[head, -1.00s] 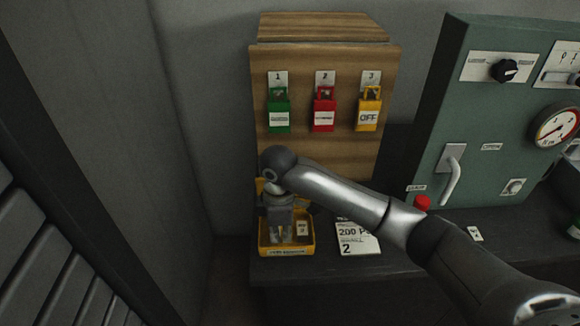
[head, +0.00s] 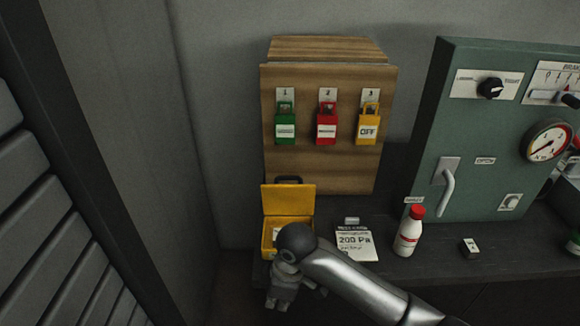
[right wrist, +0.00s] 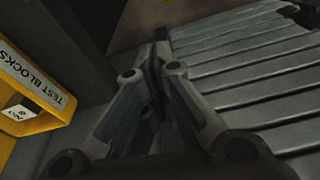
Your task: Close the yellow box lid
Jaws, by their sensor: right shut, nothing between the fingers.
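The yellow box (head: 267,240) stands on the dark bench below the wooden padlock board. Its lid (head: 288,200) is open, raised upright at the back, with a dark handle on top. My right gripper (head: 278,302) is in front of the box and below its front edge, with the arm covering part of the box's right front. In the right wrist view the gripper (right wrist: 158,52) is shut and empty. My left gripper is not in view.
The wooden board (head: 325,165) holds green, red and yellow padlocks. A paper card (head: 356,242), a white bottle with a red cap (head: 408,232) and a small block (head: 469,246) are right of the box. A green panel (head: 470,190) stands further right. A slatted grey surface (head: 40,230) is at the left.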

